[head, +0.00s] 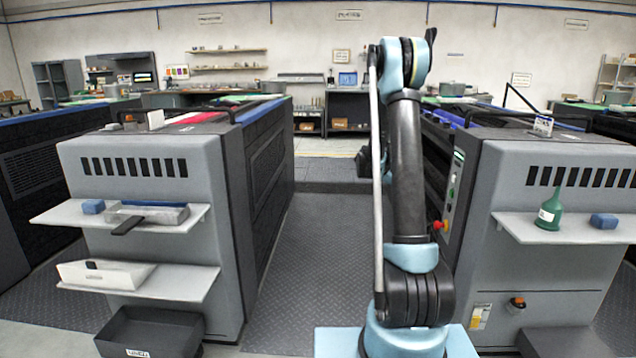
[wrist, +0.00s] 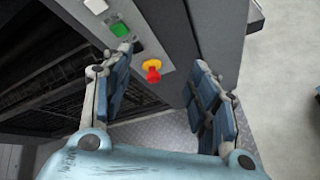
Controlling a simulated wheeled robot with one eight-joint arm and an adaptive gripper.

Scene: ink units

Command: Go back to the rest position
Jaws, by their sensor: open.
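My gripper (wrist: 165,95) shows in the wrist view with its two blue-padded fingers spread wide apart and nothing between them. Beyond the fingers is a machine's control panel with a green button (wrist: 120,29) and a red knob on a yellow base (wrist: 152,70). In the head view my arm stands upright in front of the aisle, bent at the top. My gripper is hidden there behind the arm. The same red knob (head: 437,226) shows just right of my arm on the right machine's side.
A left machine (head: 230,170) and a right machine (head: 500,165) flank the aisle (head: 320,240). The left machine's shelves hold a grey tray (head: 165,215) and a white bin (head: 110,274). A green bottle (head: 550,212) and blue block (head: 604,221) stand on the right shelf.

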